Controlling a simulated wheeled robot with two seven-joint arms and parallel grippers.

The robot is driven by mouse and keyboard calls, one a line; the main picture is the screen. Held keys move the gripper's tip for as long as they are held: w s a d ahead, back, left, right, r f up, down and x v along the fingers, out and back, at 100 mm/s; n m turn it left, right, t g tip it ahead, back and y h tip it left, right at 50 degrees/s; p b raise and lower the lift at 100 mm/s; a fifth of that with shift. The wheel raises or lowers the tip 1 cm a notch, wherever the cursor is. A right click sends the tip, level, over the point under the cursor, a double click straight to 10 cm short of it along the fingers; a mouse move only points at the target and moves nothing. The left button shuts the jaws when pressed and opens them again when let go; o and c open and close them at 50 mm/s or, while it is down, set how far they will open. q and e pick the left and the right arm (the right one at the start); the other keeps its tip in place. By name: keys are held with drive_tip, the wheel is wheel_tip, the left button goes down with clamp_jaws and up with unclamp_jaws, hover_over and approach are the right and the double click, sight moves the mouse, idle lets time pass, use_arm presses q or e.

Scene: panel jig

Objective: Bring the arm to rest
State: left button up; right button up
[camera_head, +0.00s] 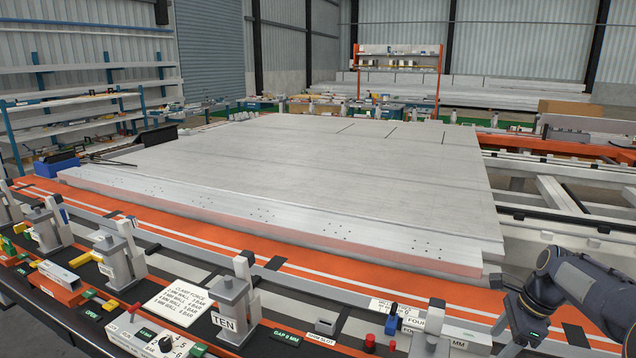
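My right arm (590,285) comes in at the lower right. It bends at a dark joint and reaches down toward the control rail at the front. Nothing held shows there. My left arm and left gripper are not in view. The large pale panel (320,165) lies flat on the jig, to the left of and beyond my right arm.
Grey clamp posts (235,300) stand along the front rail, one labelled TEN. A labelled block (430,325) and a red knob (369,342) are left of my arm's lower end. An orange strip (300,268) runs before the panel. Open frame rails (560,195) lie right.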

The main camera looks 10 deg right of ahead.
drive_tip(key=s+a+r+n+t, duration=0.1)
drive_tip(key=s+a+r+n, duration=0.3)
drive_tip(key=s+a+n, duration=0.25)
drive_tip(key=s+a+r+n+t, duration=0.1)
drive_tip(key=s+a+r+n, duration=0.35)
drive_tip(key=s+a, duration=0.2)
drive_tip(key=s+a+f+n+t, duration=0.1)
drive_tip(key=s+a+f+n, duration=0.1)
drive_tip(key=s+a+n, duration=0.3)
drive_tip(key=s+a+f+n+y, duration=0.1)
drive_tip(key=s+a+f+n, duration=0.2)
drive_tip(key=s+a+n, duration=0.2)
drive_tip(key=shift+s+f+t, duration=0.25)
drive_tip(key=shift+s+t, duration=0.15)
drive_tip(key=shift+s, duration=0.35)
drive_tip(key=shift+a, duration=0.1)
